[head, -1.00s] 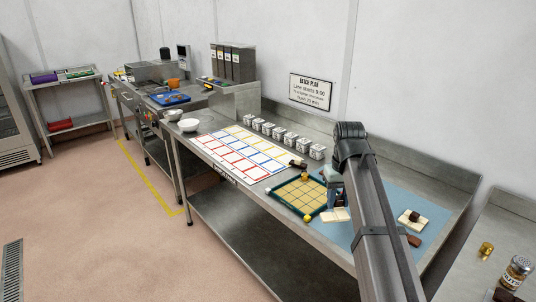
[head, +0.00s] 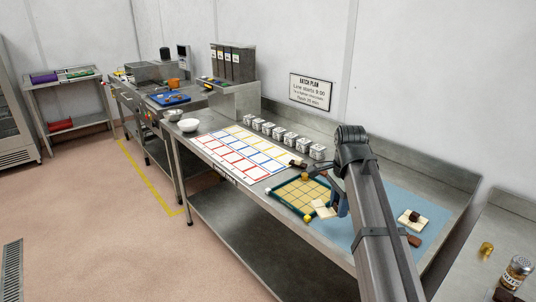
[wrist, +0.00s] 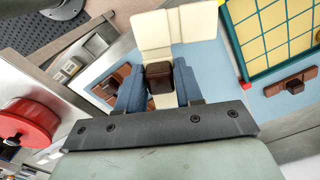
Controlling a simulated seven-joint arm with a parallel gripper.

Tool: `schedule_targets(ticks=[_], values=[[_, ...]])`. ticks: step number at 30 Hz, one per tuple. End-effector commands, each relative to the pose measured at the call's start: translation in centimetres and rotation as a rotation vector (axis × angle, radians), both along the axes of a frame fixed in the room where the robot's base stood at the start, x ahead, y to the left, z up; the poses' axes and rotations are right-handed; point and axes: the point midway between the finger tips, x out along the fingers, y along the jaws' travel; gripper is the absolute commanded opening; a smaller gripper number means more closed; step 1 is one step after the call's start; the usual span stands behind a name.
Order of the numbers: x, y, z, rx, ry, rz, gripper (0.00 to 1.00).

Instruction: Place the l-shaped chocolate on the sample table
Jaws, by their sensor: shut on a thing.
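The L-shaped chocolate (wrist: 178,26) is a cream, scored piece with a dark brown knob (wrist: 159,76) on it. In the wrist view my gripper (wrist: 158,88) has its two blue fingers shut on this knob from both sides. In the head view the chocolate (head: 323,209) hangs by the near right corner of the green-framed grid board (head: 297,211). My gripper (head: 338,203) is there, partly hidden behind my arm. I cannot tell which surface is the sample table; a steel table (head: 470,240) stands at the right edge.
A blue mat (head: 385,200) carries another cream piece (head: 413,217) with a brown knob and a brown piece (head: 413,240). A white sheet (head: 222,160) with coloured boxes and several small metal blocks lie left of the board. A jar (head: 516,272) stands on the right table.

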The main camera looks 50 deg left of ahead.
Motion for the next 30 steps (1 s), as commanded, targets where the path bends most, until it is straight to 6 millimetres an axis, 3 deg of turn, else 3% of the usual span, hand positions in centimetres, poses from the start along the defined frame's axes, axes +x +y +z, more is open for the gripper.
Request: schedule_targets(ticks=[18,30], values=[[-0.09,-0.10,0.01,-0.003,0.007,-0.860,0.00],[-0.10,-0.12,-0.17,-0.002,0.007,-1.132,0.00]])
